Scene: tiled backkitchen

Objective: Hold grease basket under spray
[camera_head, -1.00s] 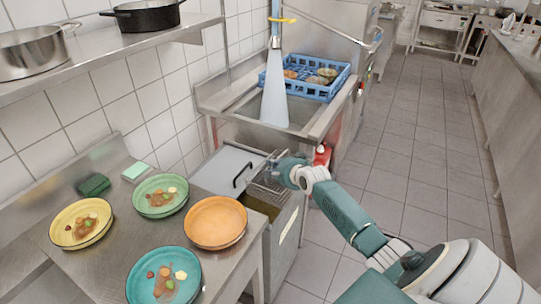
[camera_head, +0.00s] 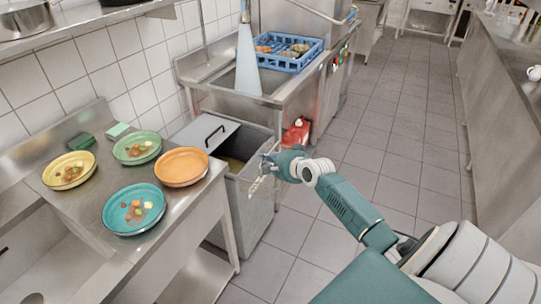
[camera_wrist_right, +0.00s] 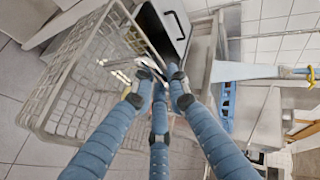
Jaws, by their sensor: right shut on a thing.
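My right gripper (camera_head: 272,162) is shut on the grease basket (camera_head: 259,181). In the head view the basket shows only as a thin pale wire edge at the right rim of the open grease bin. In the right wrist view the wire-mesh basket (camera_wrist_right: 62,98) fills the left side, and the fingers of my right gripper (camera_wrist_right: 158,82) close at its rim. The spray (camera_head: 247,66) is a pale blue cone falling into the sink (camera_head: 218,98), beyond the basket and apart from it. The spray also shows in the right wrist view (camera_wrist_right: 240,71). My left gripper is out of view.
The grease bin (camera_head: 256,205) stands open, with its handled lid (camera_head: 203,131) beside the opening. A blue crate (camera_head: 290,62) sits beyond the sink. A red container (camera_head: 297,131) stands right of the bin. Plates, including an orange one (camera_head: 181,167), cover the left counter. The right floor is clear.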

